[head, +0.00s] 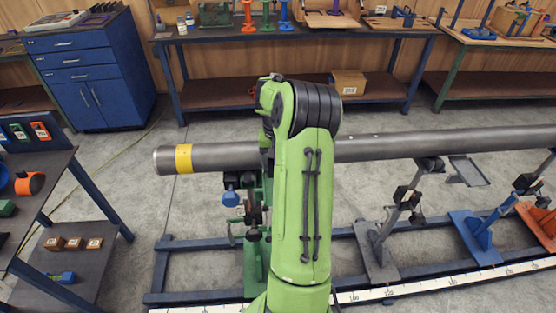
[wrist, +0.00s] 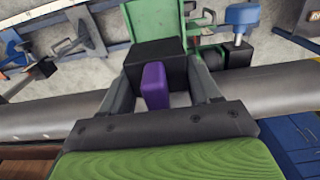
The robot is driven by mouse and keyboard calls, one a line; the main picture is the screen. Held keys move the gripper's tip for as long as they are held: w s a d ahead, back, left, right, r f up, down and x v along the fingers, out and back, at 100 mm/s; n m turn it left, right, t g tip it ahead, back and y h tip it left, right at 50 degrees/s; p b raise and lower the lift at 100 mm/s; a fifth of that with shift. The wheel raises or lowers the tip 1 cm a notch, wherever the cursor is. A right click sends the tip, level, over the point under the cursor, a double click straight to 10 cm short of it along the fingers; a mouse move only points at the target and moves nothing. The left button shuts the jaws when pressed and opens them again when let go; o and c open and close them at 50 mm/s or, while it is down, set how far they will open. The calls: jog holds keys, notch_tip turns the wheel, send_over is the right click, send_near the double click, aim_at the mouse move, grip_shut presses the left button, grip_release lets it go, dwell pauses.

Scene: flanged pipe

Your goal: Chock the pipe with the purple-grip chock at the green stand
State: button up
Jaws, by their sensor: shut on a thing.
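The long grey pipe (head: 222,157) with a yellow band near its left end lies across the stands; it also crosses the wrist view (wrist: 265,90). The green stand (head: 252,265) is under its left part, partly behind my arm, and shows at the top of the wrist view (wrist: 155,18). My gripper (wrist: 155,88) is shut on the purple grip (wrist: 154,82) of a black chock (wrist: 150,52). The chock overlaps the pipe's edge on the green stand's side; I cannot tell whether it touches either. My arm hides gripper and chock in the head view.
A grey stand (head: 376,255), a blue stand (head: 474,238) and an orange stand (head: 540,222) stand to the right along the blue rail frame. A blue knob (wrist: 242,16) sits near the green stand. A dark side table (head: 35,185) is at the left.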

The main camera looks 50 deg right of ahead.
notch_tip(320, 180, down, 3)
jog(key=shift+s+d+r+b, duration=0.1)
jog(key=shift+b, duration=0.85)
notch_tip(320, 180, down, 5)
jog(key=b, duration=0.4)
jog(key=shift+f, duration=0.2)
jog(key=shift+r, duration=0.1)
jog(key=shift+w+d+p, duration=1)
jog(key=shift+p, duration=0.15)
jog(key=o, duration=1.3)
jog(key=shift+c, duration=0.2)
